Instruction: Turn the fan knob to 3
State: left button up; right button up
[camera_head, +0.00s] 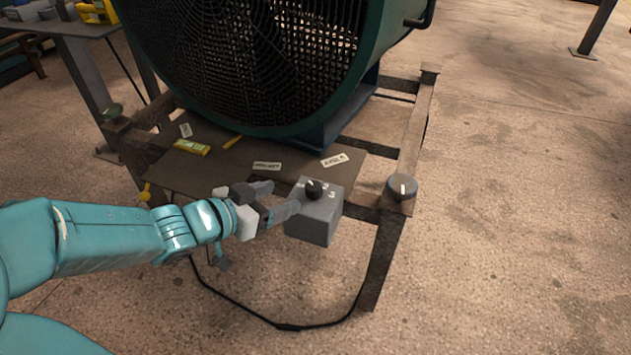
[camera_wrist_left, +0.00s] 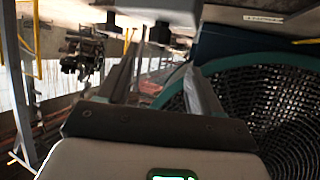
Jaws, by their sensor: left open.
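The fan knob (camera_head: 314,189) is a small black dial on top of a grey control box (camera_head: 314,218) at the front edge of the fan's stand. White marks surround the knob, but its exact setting is too small to read. My left gripper (camera_head: 281,198) is open and empty just left of the box. One finger reaches close to the box's left side; whether it touches is unclear. In the left wrist view, seen upside down, the open fingers (camera_wrist_left: 163,72) point toward a black knob-like part (camera_wrist_left: 160,32) below a pale grey box (camera_wrist_left: 155,8). My right gripper is not in view.
The large teal fan (camera_head: 260,60) stands behind on a rusty metal frame. A round dark dial (camera_head: 401,187) sits on the frame's right front corner. Paper labels and a yellow packet (camera_head: 191,147) lie on the board. A black cable (camera_head: 290,326) loops below.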

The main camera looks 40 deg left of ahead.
aim_at(312, 187)
pick_arm(q)
jog(key=b+x, duration=0.2)
jog(key=x, duration=0.8)
jog(key=shift+d+f, duration=0.1)
jog(key=shift+f, duration=0.05)
jog(key=shift+w+f, duration=0.15)
jog(key=shift+w, duration=0.5)
